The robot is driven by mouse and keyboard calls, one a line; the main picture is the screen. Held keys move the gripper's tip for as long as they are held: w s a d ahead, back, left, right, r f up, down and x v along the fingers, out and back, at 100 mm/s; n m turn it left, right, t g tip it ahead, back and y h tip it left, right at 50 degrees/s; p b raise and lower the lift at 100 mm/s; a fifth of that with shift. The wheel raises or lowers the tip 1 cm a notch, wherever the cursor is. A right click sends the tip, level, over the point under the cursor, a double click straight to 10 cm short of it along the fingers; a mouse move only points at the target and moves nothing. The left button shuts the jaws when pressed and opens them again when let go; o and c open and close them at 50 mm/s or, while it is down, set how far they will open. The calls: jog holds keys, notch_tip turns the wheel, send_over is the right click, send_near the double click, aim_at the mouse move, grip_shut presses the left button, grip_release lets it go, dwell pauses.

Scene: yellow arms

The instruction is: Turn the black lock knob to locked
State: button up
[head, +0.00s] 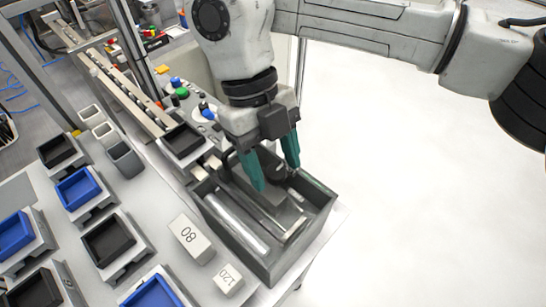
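No lock marking is readable. A control panel with a green button (182,92) and a blue-topped knob (204,107) is behind and left of my gripper.
The dark box holds a silver cylinder (236,221) and metal bars. White blocks marked 80 (190,238) and 120 (228,281) stand in front of it. Blue and black trays fill the left of the table. The floor at right is clear.

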jog(key=v, duration=1)
jog(key=shift+r, duration=0.4)
jog(key=shift+w, duration=0.1)
